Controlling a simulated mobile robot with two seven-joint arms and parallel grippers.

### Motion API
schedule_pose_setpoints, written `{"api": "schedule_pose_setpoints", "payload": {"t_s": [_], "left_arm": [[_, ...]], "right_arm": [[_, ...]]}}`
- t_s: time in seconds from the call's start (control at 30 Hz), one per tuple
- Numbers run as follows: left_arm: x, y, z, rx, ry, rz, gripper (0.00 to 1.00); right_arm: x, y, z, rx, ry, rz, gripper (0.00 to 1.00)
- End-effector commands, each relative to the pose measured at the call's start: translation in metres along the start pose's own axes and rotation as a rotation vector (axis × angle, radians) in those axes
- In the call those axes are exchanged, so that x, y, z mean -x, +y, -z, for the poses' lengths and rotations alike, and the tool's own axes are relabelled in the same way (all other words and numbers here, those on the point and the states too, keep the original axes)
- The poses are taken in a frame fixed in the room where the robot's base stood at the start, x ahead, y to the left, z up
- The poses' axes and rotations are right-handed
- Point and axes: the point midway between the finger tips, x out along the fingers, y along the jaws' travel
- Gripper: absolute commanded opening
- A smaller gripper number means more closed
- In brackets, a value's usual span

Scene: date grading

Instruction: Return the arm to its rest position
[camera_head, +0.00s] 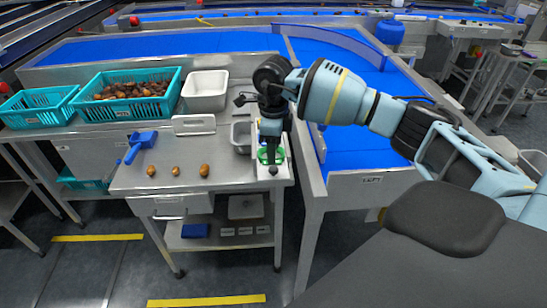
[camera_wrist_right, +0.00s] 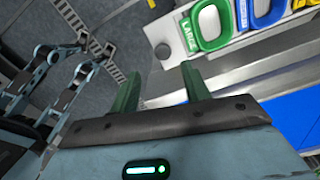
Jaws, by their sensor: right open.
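My right gripper (camera_head: 271,160) is at the right end of the steel table (camera_head: 225,178), in front of a green-rimmed holder (camera_head: 264,157). Its arm comes in from the right. In the right wrist view the two green fingers (camera_wrist_right: 162,88) stand apart with nothing between them. Beyond them, a green ring marked LARGE (camera_wrist_right: 207,44) shows beside a blue one (camera_wrist_right: 243,14). The green ring is apart from the fingers in that view. My left gripper does not show in the head view.
Three dates (camera_head: 175,171) lie in a row on the table near a blue scoop (camera_head: 141,142). A teal crate of dates (camera_head: 128,73), an empty teal crate (camera_head: 35,94) and a white tub (camera_head: 207,75) stand behind. Blue conveyors (camera_head: 345,150) run behind and to the right.

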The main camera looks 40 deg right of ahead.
Motion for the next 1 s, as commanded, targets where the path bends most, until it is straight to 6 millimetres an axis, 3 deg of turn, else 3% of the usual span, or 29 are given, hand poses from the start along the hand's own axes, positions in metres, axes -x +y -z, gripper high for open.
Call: {"api": "schedule_pose_setpoints", "payload": {"t_s": [0.2,0.77,0.87,1.0], "left_arm": [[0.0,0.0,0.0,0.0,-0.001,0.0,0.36],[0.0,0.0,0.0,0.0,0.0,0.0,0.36],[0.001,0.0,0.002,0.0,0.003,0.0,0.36],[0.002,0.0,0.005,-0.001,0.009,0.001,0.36]], "right_arm": [[0.013,0.001,0.0,0.0,0.001,-0.002,0.47],[0.01,0.004,-0.002,0.003,-0.005,-0.011,0.47],[-0.003,0.02,-0.012,0.019,-0.043,-0.061,0.47],[-0.036,0.076,-0.044,0.049,-0.172,-0.235,0.47]]}}
